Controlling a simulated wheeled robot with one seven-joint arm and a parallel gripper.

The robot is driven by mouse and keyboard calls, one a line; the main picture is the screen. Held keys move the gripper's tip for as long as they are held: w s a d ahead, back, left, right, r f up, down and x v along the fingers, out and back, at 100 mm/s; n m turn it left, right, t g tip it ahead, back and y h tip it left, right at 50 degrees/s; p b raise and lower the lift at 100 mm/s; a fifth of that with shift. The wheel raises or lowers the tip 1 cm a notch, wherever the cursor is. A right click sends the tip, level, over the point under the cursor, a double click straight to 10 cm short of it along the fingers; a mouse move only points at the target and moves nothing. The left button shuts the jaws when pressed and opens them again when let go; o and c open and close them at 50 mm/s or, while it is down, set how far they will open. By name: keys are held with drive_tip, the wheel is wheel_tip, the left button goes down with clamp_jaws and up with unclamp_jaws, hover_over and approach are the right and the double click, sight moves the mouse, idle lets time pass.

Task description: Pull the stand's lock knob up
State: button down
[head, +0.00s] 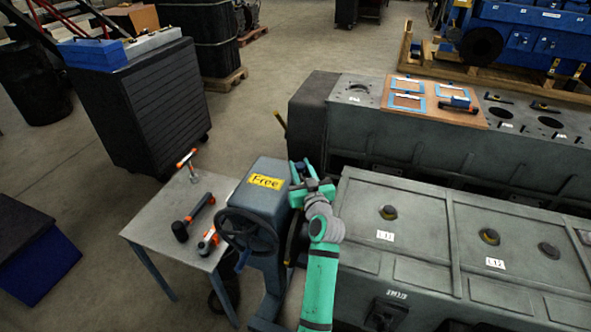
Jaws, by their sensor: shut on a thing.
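The stand (258,200) is a blue-grey housing with a yellow "Free" label (265,181) on top and a dark handwheel (244,231) on its front left. My gripper (301,176) is at the upper right edge of the stand, at the end of my green and grey arm. It is shut on the lock knob, which is mostly hidden by the fingers. How far up the knob stands cannot be made out.
A small grey table (160,212) left of the stand carries orange-and-black tools. A long grey engine block (420,245) with round caps lies close on the right. Another block (385,140) with a wooden board (433,115) stands behind.

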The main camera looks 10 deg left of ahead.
drive_tip(key=c, duration=1.3)
unclamp_jaws()
drive_tip(key=shift+r, duration=0.35)
drive_tip(key=shift+c, duration=0.2)
drive_tip(key=shift+f, duration=0.1)
drive_tip(key=shift+s+d, duration=0.1)
drive_tip(key=shift+s, duration=0.05)
drive_tip(key=v, duration=1)
drive_tip(key=shift+s, duration=0.2)
